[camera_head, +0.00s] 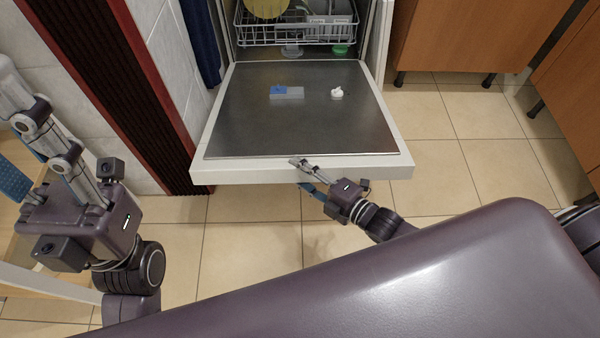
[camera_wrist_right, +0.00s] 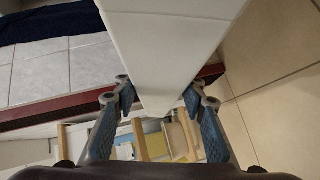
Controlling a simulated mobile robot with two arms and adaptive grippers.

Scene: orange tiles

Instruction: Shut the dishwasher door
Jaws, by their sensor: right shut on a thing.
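The dishwasher door (camera_head: 270,125) is folded down and lies about level in the head view, with a steel inner panel and a white rim. My right gripper (camera_head: 308,172) is at the middle of the door's front edge. In the right wrist view the white door (camera_wrist_right: 165,50) runs between its two blue-padded fingers (camera_wrist_right: 158,92), which are shut on it. My left gripper (camera_head: 10,135) is at the left, apart from the door, with its fingers spread; its fingertips are partly cut off by the frame edge.
The dishwasher's lower rack (camera_head: 290,32) stands inside the opening and holds a yellow plate (camera_head: 266,8). A dark red panel (camera_head: 125,90) stands left of the door. Wooden cabinets (camera_head: 455,40) stand at the right. Tiled floor (camera_head: 460,150) is clear right of the door.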

